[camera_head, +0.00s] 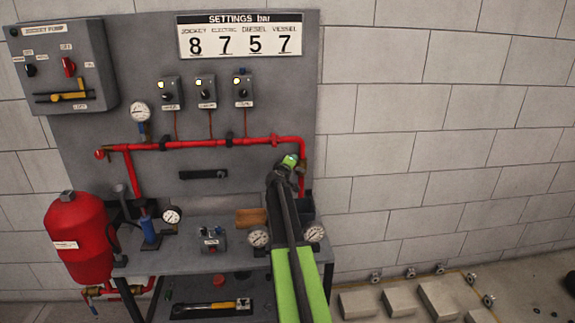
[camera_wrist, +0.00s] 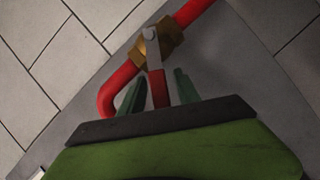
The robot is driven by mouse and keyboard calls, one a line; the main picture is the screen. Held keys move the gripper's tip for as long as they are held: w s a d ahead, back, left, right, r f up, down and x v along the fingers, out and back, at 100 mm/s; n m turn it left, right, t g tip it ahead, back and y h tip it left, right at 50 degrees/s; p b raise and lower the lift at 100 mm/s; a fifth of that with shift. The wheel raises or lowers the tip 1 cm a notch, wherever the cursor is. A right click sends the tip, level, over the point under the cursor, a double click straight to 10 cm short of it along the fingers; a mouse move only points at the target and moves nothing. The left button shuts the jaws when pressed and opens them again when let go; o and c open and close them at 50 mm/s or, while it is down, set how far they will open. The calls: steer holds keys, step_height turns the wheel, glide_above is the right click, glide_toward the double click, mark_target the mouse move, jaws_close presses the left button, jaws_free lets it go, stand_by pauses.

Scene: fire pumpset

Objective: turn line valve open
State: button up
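The line valve shows in the wrist view as a brass body (camera_wrist: 156,44) on the red pipe (camera_wrist: 112,92). Its lever has a grey metal arm and a red grip (camera_wrist: 158,90), and it points down the picture, at an angle to the pipe. My gripper (camera_wrist: 157,80) has one green finger on each side of the red grip. The fingers are apart, with gaps to the grip visible on both sides. In the head view my gripper (camera_head: 290,162) is at the right end of the red pipe (camera_head: 235,142), and my arm hides most of the valve.
A grey panel (camera_head: 190,95) carries gauges and several small switch boxes. Below it a bench (camera_head: 190,263) holds gauges and small parts. A red tank (camera_head: 78,240) stands at left. Pale blocks (camera_head: 437,299) lie on the floor at right. The block wall right of the panel is clear.

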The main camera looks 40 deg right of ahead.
steer(key=shift+w+a, duration=0.1)
steer(key=shift+w, duration=0.05)
steer(key=p+v, duration=0.3)
steer(key=v, duration=1.4)
steer(key=shift+a, duration=0.2)
